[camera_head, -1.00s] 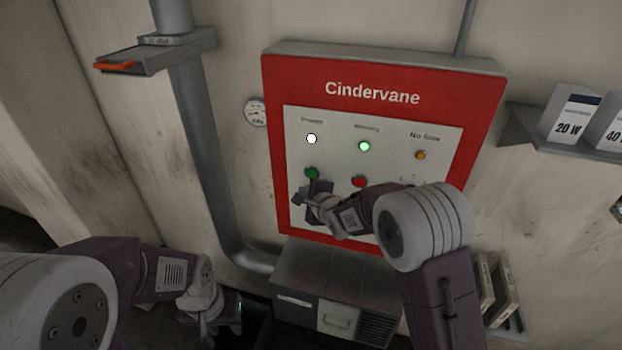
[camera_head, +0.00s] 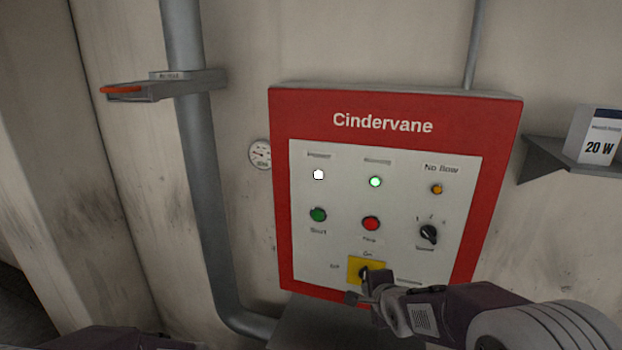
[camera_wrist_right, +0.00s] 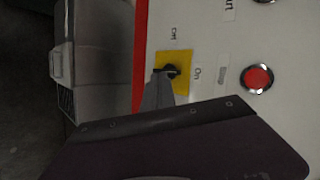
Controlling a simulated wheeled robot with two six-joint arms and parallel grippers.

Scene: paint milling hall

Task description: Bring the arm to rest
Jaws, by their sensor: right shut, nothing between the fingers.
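My right gripper (camera_head: 366,289) is shut and empty. In the head view it is low in front of the red-framed Cindervane panel (camera_head: 396,106), overlapping the lower part of the yellow-backed On/Off switch (camera_head: 354,266). In the right wrist view a grey finger (camera_wrist_right: 158,94) lies beside the switch's black knob (camera_wrist_right: 172,71); I cannot tell whether they touch. My right arm comes in from the lower right. Only a dark piece of my left arm shows at the bottom left edge; its gripper is out of view.
The panel carries a green Start button (camera_head: 318,215), a red button (camera_head: 371,223) and a black selector (camera_head: 428,233). The white and green lamps look lit. A grey pipe (camera_head: 205,180) and small ledge (camera_head: 160,88) are left; a shelf (camera_head: 560,168) is right.

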